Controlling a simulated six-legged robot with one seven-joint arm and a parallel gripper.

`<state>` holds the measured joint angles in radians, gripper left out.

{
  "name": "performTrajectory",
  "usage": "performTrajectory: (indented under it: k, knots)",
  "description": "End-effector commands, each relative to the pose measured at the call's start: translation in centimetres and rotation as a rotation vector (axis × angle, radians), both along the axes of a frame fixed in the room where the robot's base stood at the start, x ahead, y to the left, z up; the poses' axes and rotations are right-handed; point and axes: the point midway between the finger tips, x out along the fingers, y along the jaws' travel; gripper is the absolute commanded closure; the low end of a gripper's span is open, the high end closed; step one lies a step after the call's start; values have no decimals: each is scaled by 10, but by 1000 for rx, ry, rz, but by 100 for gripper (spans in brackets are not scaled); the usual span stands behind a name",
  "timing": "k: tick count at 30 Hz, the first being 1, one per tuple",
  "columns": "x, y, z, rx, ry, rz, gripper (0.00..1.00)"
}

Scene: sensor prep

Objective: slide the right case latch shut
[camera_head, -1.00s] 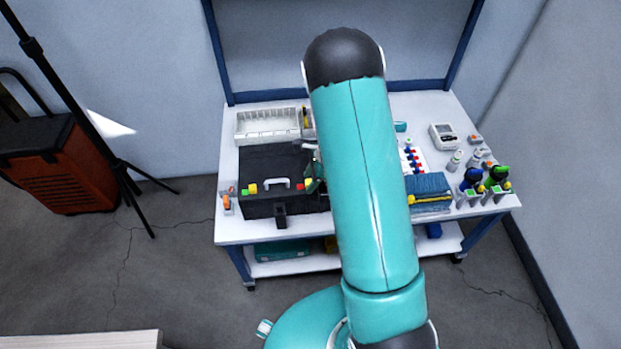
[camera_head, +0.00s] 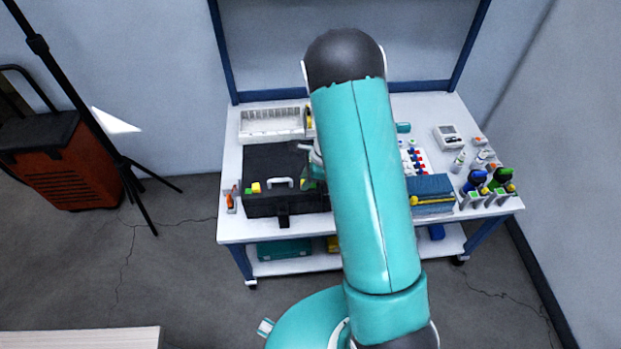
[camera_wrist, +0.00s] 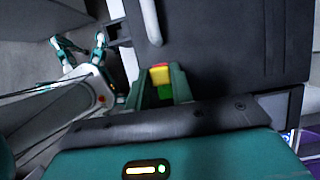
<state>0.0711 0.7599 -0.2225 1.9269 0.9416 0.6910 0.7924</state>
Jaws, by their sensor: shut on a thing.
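The black case (camera_head: 268,162) lies on the white workbench, with a pale handle (camera_head: 280,183) on its front edge. The left latch (camera_head: 256,187) shows yellow and green left of the handle. In the wrist view, my gripper (camera_wrist: 161,80) has its two dark green fingers closed around the yellow slider of the right latch (camera_wrist: 160,77). A thin red strip shows at the slider's far edge and a green patch at its near side, between the fingers. In the head view, my arm hides most of the gripper and part of the right latch.
A pale compartment tray (camera_head: 271,124) stands behind the case. A tripod (camera_head: 95,125) and an orange-red cabinet (camera_head: 65,170) stand left of the workbench (camera_head: 232,229).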

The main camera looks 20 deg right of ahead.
Motion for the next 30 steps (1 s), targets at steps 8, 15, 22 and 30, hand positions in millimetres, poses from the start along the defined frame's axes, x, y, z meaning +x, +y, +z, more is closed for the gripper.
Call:
performTrajectory:
  k: [8, 15, 22, 30]
  knots:
    - [1, 4, 0, 6, -1, 4, 55]
    - [1, 3, 1, 5, -1, 4, 55]
    - [-1, -6, 21, 3, -4, 3, 55]
    - [-6, -27, 76, 3, -6, 2, 55]
